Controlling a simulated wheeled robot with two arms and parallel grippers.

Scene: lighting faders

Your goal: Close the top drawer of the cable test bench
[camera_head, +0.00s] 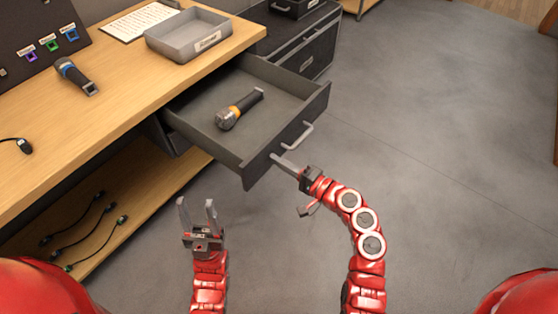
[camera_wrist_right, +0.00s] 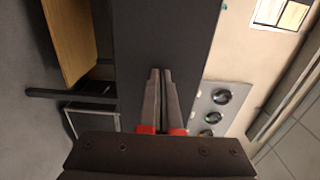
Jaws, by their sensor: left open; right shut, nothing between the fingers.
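The top drawer (camera_head: 205,143) of the wooden bench (camera_head: 110,115) is pulled well out, and a microphone with an orange band (camera_head: 240,109) lies inside it. Its front carries a light bar handle (camera_head: 294,136). My right gripper (camera_head: 277,158) is shut and empty, its tips at the drawer front, left of the handle. In the right wrist view the shut fingers (camera_wrist_right: 161,92) point at the dark drawer front (camera_wrist_right: 165,35); I cannot tell whether they touch it. My left gripper (camera_head: 197,205) is open and empty, below and left of the drawer.
A grey tray (camera_head: 188,37), a blue-banded microphone (camera_head: 76,77) and a white sheet (camera_head: 138,21) are on the bench top. Cables (camera_head: 95,232) lie on the lower shelf. A black case (camera_head: 305,45) stands behind the drawer. The floor to the right is clear.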

